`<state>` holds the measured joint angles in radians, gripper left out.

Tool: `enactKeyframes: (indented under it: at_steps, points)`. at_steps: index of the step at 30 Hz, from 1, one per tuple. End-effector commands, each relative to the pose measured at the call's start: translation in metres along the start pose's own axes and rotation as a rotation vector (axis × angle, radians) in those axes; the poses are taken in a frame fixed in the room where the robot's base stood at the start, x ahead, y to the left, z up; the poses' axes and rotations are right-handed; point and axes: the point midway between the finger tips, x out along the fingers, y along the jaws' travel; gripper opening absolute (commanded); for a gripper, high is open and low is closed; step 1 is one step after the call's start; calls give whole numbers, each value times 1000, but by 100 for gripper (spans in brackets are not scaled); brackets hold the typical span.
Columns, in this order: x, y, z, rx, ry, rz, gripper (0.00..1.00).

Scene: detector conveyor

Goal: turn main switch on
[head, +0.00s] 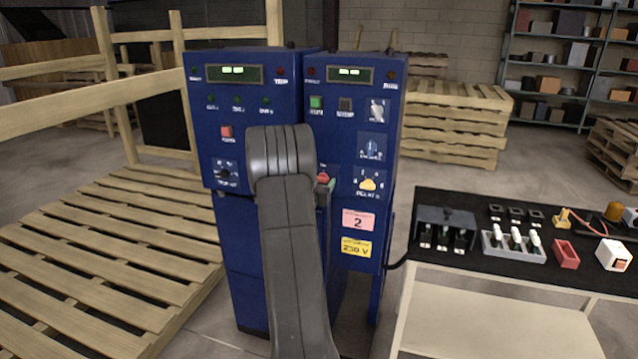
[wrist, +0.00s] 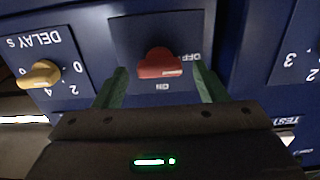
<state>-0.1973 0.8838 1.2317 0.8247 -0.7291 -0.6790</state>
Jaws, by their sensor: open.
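The main switch is a red rotary knob (wrist: 160,66) on a dark blue plate, labelled OFF at its right and ON below it in the upside-down wrist view. Its handle lies horizontally, in line with OFF. In the head view the red knob (head: 323,177) shows just right of my arm, partly hidden. My gripper (wrist: 160,72) is open, with one green finger on each side of the knob. Gaps show between the fingers and the knob. In the head view only a bit of one finger shows beside the knob.
A yellow DELAY knob (wrist: 39,74) sits close beside the switch. The blue cabinet (head: 396,110) carries other knobs and buttons. A black-topped bench (head: 470,275) with small parts stands at right; a wooden pallet (head: 110,260) lies at left.

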Motion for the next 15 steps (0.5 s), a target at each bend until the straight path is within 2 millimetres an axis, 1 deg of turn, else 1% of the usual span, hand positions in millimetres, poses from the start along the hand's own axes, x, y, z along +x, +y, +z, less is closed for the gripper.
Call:
enactKeyframes:
  at_steps: [2, 6, 8, 9, 15]
  points:
    - [0, 0, 0, 0, 0, 0, 64]
    - [0, 0, 0, 0, 0, 0, 36]
    - [0, 0, 0, 0, 0, 0, 24]
    - [0, 0, 0, 0, 0, 0, 21]
    - [0, 0, 1, 11, 0, 0, 21]
